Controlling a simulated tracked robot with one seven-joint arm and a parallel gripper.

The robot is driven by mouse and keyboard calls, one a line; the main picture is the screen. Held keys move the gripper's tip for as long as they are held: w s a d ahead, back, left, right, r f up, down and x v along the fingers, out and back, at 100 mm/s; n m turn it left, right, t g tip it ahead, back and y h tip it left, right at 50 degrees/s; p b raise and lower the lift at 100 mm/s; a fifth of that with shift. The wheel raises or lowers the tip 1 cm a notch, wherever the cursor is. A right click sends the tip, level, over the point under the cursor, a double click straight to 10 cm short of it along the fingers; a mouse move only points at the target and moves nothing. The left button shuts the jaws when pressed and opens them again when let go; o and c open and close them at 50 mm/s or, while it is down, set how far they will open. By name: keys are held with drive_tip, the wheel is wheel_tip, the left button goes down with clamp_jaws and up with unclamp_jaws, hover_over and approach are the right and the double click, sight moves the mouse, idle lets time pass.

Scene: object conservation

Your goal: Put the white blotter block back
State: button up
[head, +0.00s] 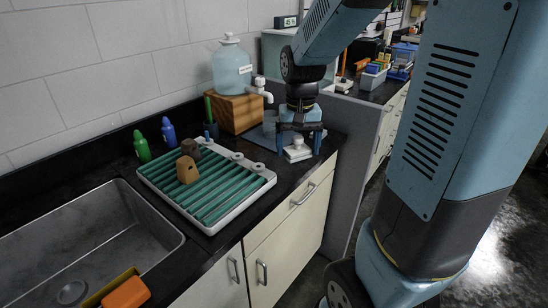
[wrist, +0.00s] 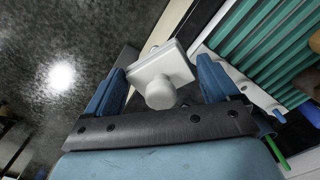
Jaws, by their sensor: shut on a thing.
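The white blotter block (head: 297,153) has a flat base with a round knob on top. It is at the right end of the black bench, beside the ribbed tray. My gripper (head: 300,148) points down over it, shut on it with one blue finger on each side. The wrist view shows the block (wrist: 176,62) between the fingers of my gripper (wrist: 160,66), its knob towards the palm. I cannot tell whether its underside touches the surface below.
A white-rimmed tray with green ribs (head: 262,187) holds brown pieces (head: 187,169). A jug (head: 231,68) with a tap stands on a wooden block (head: 236,112), behind my gripper. Green (head: 142,147) and blue (head: 168,132) bottles stand by the wall. A sink (head: 95,245) is at left.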

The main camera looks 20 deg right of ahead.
drive_tip(key=shift+w, duration=0.4)
drive_tip(key=shift+c, duration=0.5)
drive_tip(key=w+f, duration=0.1)
drive_tip(key=w, duration=0.2)
drive_tip(key=w+f, duration=0.1)
drive_tip(key=w, duration=0.2)
drive_tip(key=w+f, duration=0.2)
drive_tip(key=w, duration=0.1)
drive_tip(key=shift+d+f, duration=0.1)
drive_tip(key=shift+d, duration=0.15)
drive_tip(key=shift+c, duration=1.2)
hover_over(283, 165)
drive_tip(key=f, duration=0.4)
drive_tip(key=shift+s+a+f, duration=0.15)
drive_tip(key=shift+s+f, duration=0.25)
drive_tip(key=shift+w+f, duration=0.3)
drive_tip(key=shift+f, duration=1.7)
drive_tip(key=o, duration=1)
